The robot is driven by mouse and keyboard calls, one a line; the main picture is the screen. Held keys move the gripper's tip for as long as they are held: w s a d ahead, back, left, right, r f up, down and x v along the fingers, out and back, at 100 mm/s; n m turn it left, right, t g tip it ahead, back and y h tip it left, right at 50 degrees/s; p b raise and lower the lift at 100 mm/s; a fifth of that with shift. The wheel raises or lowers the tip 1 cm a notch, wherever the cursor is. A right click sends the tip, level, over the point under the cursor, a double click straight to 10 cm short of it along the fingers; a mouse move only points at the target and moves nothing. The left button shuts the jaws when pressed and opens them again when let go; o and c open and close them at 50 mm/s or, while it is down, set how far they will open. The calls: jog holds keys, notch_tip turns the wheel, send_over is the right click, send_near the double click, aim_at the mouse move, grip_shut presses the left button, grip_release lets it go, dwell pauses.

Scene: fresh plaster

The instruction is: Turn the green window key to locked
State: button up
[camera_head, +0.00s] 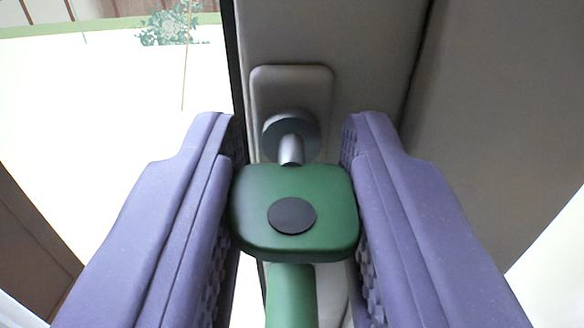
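The green window key (262,190) has a rounded green head with a dark round disc in its middle. A green grip hangs below the head, pointing down in the picture. A short metal shaft (291,150) runs from the head to a round dark grey lock boss (302,127) on a beige plate (291,83). My gripper (295,195) has two purple fingers, one on each side of the key head. Their textured pads appear to touch the head's left and right edges. The lower end of the green grip is cut off by the frame.
The plate sits on a beige window frame (355,40). Bright glass lies to the left, with a green plant (168,27) behind it. A plain grey-brown surface (490,90) is on the right.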

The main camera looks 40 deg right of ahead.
jog(key=shift+n, duration=0.4)
jog(key=n, duration=0.4)
jog(key=n+p, duration=0.1)
jog(key=n, duration=0.3)
jog(key=n+p, duration=0.1)
jog(key=n, duration=0.4)
jog(key=shift+p, duration=0.3)
jog(key=shift+n+p, duration=0.6)
jog(key=shift+n, duration=1.4)
jog(key=shift+f, duration=0.1)
jog(key=o, duration=0.8)
